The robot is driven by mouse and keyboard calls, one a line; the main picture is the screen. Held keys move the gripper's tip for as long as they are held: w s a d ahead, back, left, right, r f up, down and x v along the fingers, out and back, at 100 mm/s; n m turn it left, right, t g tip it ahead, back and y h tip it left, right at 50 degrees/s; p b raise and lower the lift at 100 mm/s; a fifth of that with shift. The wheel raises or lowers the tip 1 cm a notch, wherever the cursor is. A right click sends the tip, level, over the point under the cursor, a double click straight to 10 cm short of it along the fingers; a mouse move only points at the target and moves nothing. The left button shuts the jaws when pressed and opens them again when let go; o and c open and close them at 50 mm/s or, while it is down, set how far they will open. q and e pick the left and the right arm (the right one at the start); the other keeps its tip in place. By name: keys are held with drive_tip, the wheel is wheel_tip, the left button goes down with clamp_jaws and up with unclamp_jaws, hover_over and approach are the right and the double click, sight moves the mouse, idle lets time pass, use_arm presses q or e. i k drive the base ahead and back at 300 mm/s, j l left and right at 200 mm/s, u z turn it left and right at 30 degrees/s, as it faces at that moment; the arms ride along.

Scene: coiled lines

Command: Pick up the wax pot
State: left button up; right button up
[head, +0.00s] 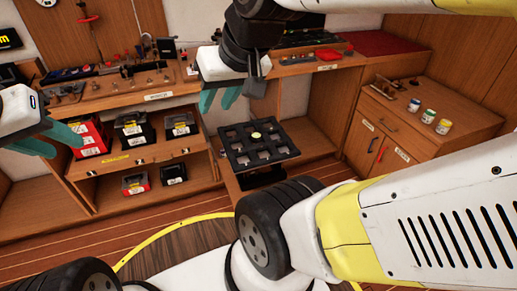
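Three small jars stand in a row on the right-hand wooden cabinet: one with a blue band (413,105), one with a green band (428,117) and one with a yellow band (443,127). Their labels are too small to read, so I cannot tell which is the wax pot. A small round yellow-green thing (256,135) sits in the black compartment tray (233,160). My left gripper (50,141) is at the far left, its teal fingers apart and empty. My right gripper (218,101) is above and left of the tray, fingers apart and empty, away from the jars.
A long workbench (140,97) with many small tools runs along the back wall. Below it, a shelf holds several red and black bins (90,140). The cabinet (465,140) has small fittings beside the jars. My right arm crosses the right foreground.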

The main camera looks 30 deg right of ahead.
sight(415, 104)
drive_tip(key=z, duration=2.25)
drive_tip(key=i+l+u, duration=0.1)
drive_tip(key=i, duration=0.5)
drive_tip(key=i+l+u, duration=0.1)
drive_tip(key=i+l, duration=0.25)
drive_tip(key=i, duration=0.25)
drive_tip(key=i+l+u, duration=0.15)
drive_tip(key=i+l, duration=0.15)
drive_tip(key=i, duration=0.25)
drive_tip(key=i+l+u, duration=0.1)
drive_tip(key=i+l, duration=0.3)
drive_tip(key=i, duration=0.15)
drive_tip(key=i+l+u, duration=0.1)
drive_tip(key=i+l, duration=0.3)
drive_tip(key=i, duration=0.15)
